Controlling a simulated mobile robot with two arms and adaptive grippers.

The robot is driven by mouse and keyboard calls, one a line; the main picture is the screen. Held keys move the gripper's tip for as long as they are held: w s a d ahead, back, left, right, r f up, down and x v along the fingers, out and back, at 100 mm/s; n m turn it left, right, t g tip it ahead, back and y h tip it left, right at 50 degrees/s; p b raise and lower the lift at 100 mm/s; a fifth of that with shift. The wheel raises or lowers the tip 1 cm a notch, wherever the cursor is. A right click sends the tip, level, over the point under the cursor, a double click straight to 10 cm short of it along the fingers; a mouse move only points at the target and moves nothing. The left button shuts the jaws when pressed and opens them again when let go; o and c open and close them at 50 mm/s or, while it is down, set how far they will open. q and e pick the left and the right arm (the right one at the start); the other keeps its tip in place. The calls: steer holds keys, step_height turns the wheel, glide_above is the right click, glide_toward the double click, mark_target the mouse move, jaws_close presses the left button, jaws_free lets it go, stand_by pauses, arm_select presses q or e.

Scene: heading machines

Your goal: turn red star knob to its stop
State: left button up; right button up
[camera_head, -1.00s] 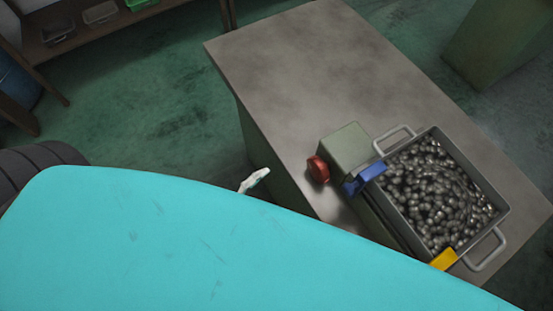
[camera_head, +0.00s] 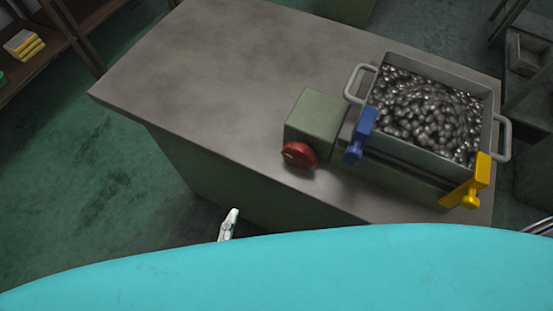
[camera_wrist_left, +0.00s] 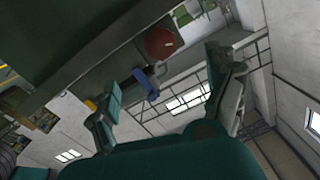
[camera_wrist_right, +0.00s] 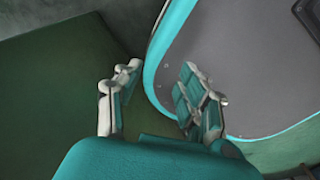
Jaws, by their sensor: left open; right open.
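The red star knob (camera_head: 299,155) sits on the front face of a grey-green box (camera_head: 318,122) on the table. It also shows in the left wrist view (camera_wrist_left: 160,42), beyond my open fingers. My left gripper (camera_head: 229,224) shows only as a white and green fingertip at the table's front edge, below and left of the knob and apart from it. In the left wrist view the left gripper (camera_wrist_left: 170,100) is open and empty. My right gripper (camera_wrist_right: 155,105) is open and empty in the right wrist view; the head view does not show it.
A blue clamp (camera_head: 360,136) stands right beside the knob's box. A yellow clamp (camera_head: 470,185) is further right. A grey bin of metal parts (camera_head: 496,100) stands behind them. The left part of the table (camera_head: 200,70) is clear. A shelf (camera_head: 62,45) stands at the far left.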

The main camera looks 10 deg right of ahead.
mark_target(297, 160)
arm_select(q)
steer(key=p+x, duration=0.2)
steer(key=x, duration=0.3)
steer(key=p+x, duration=0.3)
steer(key=x, duration=0.2)
steer(key=r+p+x, duration=0.1)
steer(key=p+x, duration=0.1)
steer(key=x, duration=0.4)
steer(key=shift+d+p, duration=0.15)
steer(key=shift+p, duration=0.25)
steer(key=shift+w+d+f, duration=0.1)
steer(key=shift+w+d, duration=0.1)
steer(key=shift+w, duration=0.05)
steer(key=shift+w+d, duration=0.15)
steer(key=shift+w, duration=0.1)
steer(key=shift+c, duration=0.4)
arm_select(e)
steer(key=d+r, duration=0.3)
steer(key=r, duration=0.5)
steer(key=shift+d, duration=0.15)
arm_select(q)
steer(key=c, duration=1.1)
steer(key=shift+o, duration=0.2)
steer(key=shift+f, duration=0.1)
arm_select(e)
steer(key=shift+f, duration=0.15)
steer(key=shift+f, duration=0.1)
